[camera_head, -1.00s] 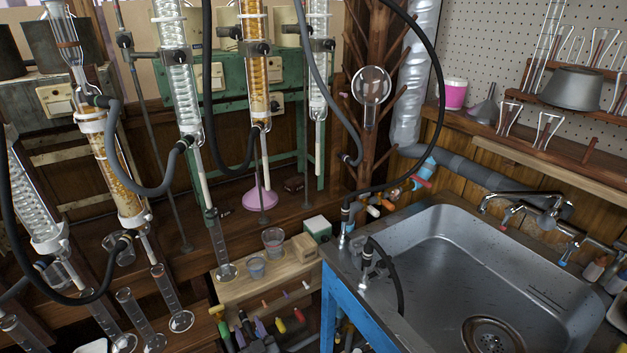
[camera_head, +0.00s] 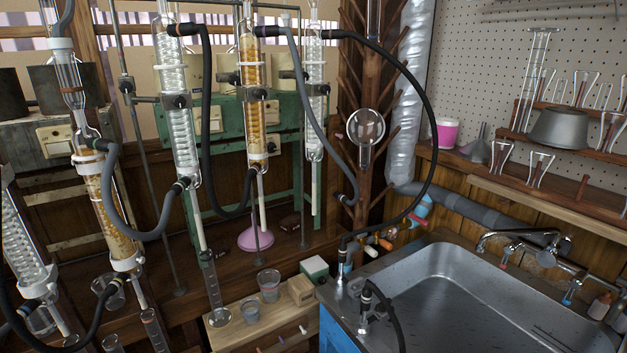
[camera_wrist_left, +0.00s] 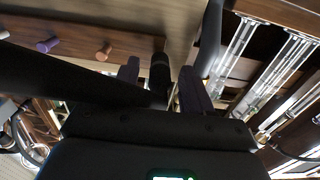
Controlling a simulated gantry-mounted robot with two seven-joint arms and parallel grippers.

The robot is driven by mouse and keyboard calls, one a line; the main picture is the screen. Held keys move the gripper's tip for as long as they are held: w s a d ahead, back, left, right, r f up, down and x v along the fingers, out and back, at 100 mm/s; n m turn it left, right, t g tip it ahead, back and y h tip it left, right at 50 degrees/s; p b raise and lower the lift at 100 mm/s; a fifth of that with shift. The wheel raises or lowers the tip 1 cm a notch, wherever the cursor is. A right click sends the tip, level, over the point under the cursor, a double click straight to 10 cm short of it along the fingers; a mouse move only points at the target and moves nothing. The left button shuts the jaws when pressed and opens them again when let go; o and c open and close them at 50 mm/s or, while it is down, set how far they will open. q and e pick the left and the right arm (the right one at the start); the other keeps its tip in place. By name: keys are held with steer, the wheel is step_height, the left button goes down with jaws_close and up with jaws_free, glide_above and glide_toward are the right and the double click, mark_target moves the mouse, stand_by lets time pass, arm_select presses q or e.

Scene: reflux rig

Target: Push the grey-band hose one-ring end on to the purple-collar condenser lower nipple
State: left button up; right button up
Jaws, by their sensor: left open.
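Several glass condensers hang in a row in the head view: a left one with a clear coil (camera_head: 185,110), a middle one with an amber coil (camera_head: 251,95) and a right clear one (camera_head: 315,95). My left gripper (camera_wrist_left: 160,82) shows in the left wrist view with purple fingertips apart. A dark cylindrical piece (camera_wrist_left: 160,70) shows between them; I cannot tell what it is.
Black hoses (camera_head: 430,130) loop between the condensers and the sink fittings. A steel sink (camera_head: 450,290) is at the lower right. A wooden peg post (camera_head: 358,180) and a round flask (camera_head: 366,128) stand right of the condensers. Cylinders and beakers (camera_head: 268,284) stand below.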

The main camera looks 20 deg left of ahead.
stand_by(0.5)
arm_select(q)
steer(key=shift+c, duration=0.2)
jaws_close()
stand_by(0.3)
